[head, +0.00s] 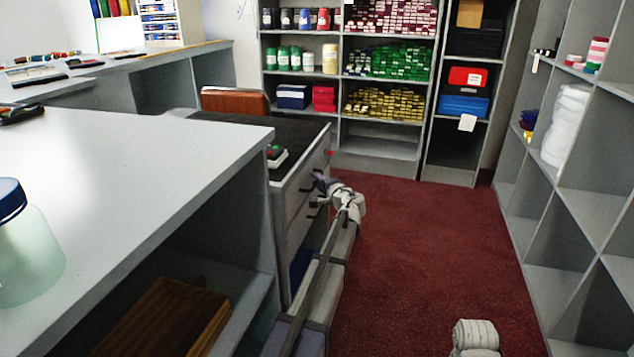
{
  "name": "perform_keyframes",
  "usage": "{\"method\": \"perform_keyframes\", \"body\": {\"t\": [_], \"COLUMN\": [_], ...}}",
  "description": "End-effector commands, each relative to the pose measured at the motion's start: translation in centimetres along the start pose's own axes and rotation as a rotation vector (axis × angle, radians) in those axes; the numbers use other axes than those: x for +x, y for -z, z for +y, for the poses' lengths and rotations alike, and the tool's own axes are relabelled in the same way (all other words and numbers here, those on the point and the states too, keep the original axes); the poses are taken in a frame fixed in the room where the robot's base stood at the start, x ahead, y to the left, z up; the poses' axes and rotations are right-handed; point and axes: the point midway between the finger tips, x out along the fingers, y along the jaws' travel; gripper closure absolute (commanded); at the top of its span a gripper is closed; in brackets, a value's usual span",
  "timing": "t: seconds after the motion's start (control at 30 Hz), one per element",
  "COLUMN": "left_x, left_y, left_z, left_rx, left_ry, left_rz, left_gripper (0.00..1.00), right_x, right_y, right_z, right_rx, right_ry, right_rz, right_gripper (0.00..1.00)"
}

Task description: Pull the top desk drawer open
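The grey desk (292,262) with a dark top stands left of centre in the head view, its drawer side facing the red floor. The top drawer (300,192) is just under the desk top and looks flush with the desk front. Dark handles show on the drawer fronts. My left gripper (318,182) is at the top drawer's handle, at the end of my arm reaching up from the bottom. The gripper is small and partly hides the handle; I cannot tell whether its fingers are closed on it.
A white counter (130,165) with a jar (25,245) fills the left. A brown chair (235,101) stands behind the desk. Stocked shelves (385,142) line the back, and a grey shelf unit (575,205) the right. The red carpet (430,250) between is clear.

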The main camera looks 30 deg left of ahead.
Motion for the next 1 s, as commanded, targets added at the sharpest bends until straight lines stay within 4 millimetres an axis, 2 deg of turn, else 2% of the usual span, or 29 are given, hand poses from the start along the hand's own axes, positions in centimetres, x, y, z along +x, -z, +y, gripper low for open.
{"method": "perform_keyframes", "body": {"t": [0.03,0.2,0.27,1.0], "left_x": [-0.02,-0.02,-0.02,-0.04], "left_y": [0.01,0.02,0.01,0.01], "left_z": [0.00,0.01,0.01,0.03], "left_rx": [0.000,0.000,0.000,0.000], "left_ry": [0.000,0.000,0.000,0.000], "left_rz": [0.000,0.000,0.000,0.000], "left_gripper": [0.76,0.96,1.00,1.00], "right_x": [0.00,0.00,0.00,0.01], "right_y": [0.00,0.00,0.00,0.00], "right_z": [0.00,0.00,0.00,0.00], "right_rx": [0.000,0.000,0.000,0.000], "right_ry": [0.000,0.000,0.000,0.000], "right_rz": [0.000,0.000,0.000,0.000], "right_gripper": [1.00,1.00,1.00,1.00]}}
